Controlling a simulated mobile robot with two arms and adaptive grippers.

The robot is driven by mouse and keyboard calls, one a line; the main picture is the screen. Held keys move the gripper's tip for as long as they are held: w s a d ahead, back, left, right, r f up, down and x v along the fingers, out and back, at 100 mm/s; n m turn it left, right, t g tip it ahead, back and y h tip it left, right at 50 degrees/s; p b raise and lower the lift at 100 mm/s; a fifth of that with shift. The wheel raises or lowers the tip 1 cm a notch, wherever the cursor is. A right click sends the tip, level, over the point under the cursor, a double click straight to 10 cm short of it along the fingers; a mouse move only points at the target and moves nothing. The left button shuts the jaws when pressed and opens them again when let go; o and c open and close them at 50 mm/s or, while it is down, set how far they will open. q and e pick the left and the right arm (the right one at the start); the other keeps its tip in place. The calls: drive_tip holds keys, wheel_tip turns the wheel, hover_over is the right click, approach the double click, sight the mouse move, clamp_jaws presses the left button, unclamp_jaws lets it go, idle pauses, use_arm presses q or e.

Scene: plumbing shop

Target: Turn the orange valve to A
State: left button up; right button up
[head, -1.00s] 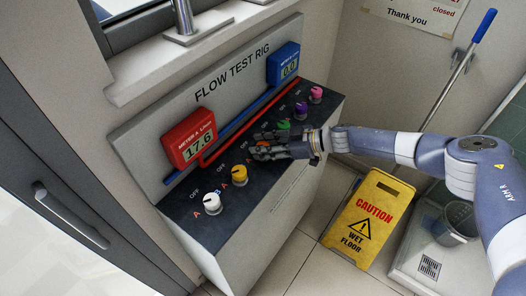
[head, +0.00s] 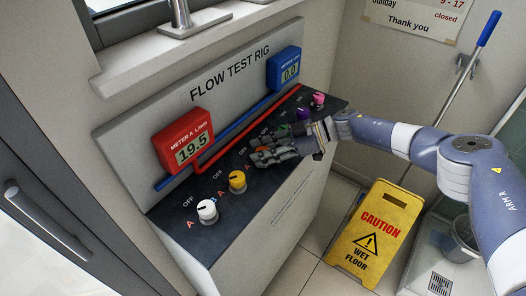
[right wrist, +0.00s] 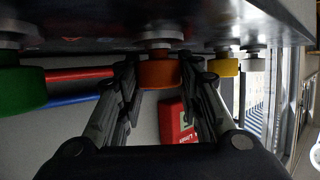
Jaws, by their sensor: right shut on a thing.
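The orange valve (right wrist: 158,74) is a round knob on the dark panel of the flow test rig. It sits between the fingers of my right gripper (head: 263,157), which is shut on it. In the head view the fingers hide nearly all of the orange valve, so its pointer and nearby A mark cannot be read. The red meter A (head: 184,141) reads 19.5. The blue meter B (head: 285,68) reads 0.0. My left gripper is not in view.
A yellow knob (head: 237,180) and a white knob (head: 207,210) stand in front of the orange valve. A purple knob (head: 303,114) and a pink knob (head: 318,100) stand behind; the wrist view shows a green knob (right wrist: 22,90). A yellow wet floor sign (head: 375,232) stands right of the rig.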

drive_tip(key=o, duration=1.1)
drive_tip(key=shift+c, duration=0.2)
drive_tip(key=v, duration=1.2)
drive_tip(key=shift+w+d, duration=0.15)
